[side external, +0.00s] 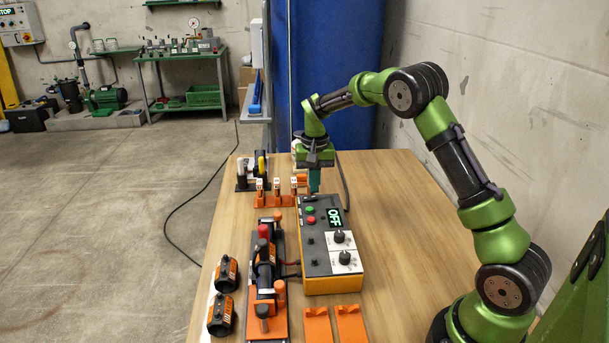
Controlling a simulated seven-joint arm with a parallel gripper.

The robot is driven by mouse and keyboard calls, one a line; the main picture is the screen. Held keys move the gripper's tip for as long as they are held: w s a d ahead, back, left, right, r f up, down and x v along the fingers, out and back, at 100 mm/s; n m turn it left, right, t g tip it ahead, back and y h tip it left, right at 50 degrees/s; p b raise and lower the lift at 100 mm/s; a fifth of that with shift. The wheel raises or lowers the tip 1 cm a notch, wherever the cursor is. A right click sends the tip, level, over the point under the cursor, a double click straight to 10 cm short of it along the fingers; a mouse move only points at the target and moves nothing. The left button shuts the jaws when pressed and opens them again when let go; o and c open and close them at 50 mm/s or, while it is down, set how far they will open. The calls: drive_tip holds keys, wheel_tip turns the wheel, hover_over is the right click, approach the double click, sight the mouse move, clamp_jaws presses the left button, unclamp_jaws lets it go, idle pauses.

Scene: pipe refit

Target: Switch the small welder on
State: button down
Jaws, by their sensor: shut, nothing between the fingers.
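The small welder (332,268) is an orange and dark grey box on the wooden table. Its top panel has a display (334,217) reading OFF, a green button (309,210), a red button (311,220) and two dark knobs on white plates. My gripper (314,190) points down at the far end of the welder, close to the panel's far edge. Its fingers are together and hold nothing. I cannot tell whether the fingertips touch the welder.
A clamp fixture (266,275) with dark pipe parts stands left of the welder. Two black fittings (227,273) lie at the table's left edge. Orange holders (276,197) stand behind, and orange blocks (318,325) lie in front. The table right of the welder is clear.

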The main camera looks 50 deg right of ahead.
sight(316, 202)
drive_tip(key=shift+f, duration=1)
idle(0.4)
drive_tip(key=shift+r, duration=3.55)
drive_tip(key=shift+w, duration=0.1)
drive_tip(key=shift+s+a+f, duration=0.25)
drive_tip(key=shift+s+f, duration=0.45)
drive_tip(key=s+a+r+n+t, duration=0.1)
drive_tip(key=s+a+r, duration=0.3)
drive_tip(key=s, duration=0.4)
drive_tip(key=s+a+r+n+t+y, duration=0.1)
drive_tip(key=s+a+r+n+t, duration=0.1)
drive_tip(key=s+a, duration=0.5)
drive_tip(key=s+a+r+n+t+y, duration=0.1)
drive_tip(key=s+a+r+t, duration=0.3)
drive_tip(key=s, duration=0.4)
wheel_tip(316, 202, up, 2)
drive_tip(key=shift+s+a+n, duration=0.4)
drive_tip(key=shift+a+n, duration=0.1)
drive_tip(key=shift+a, duration=0.3)
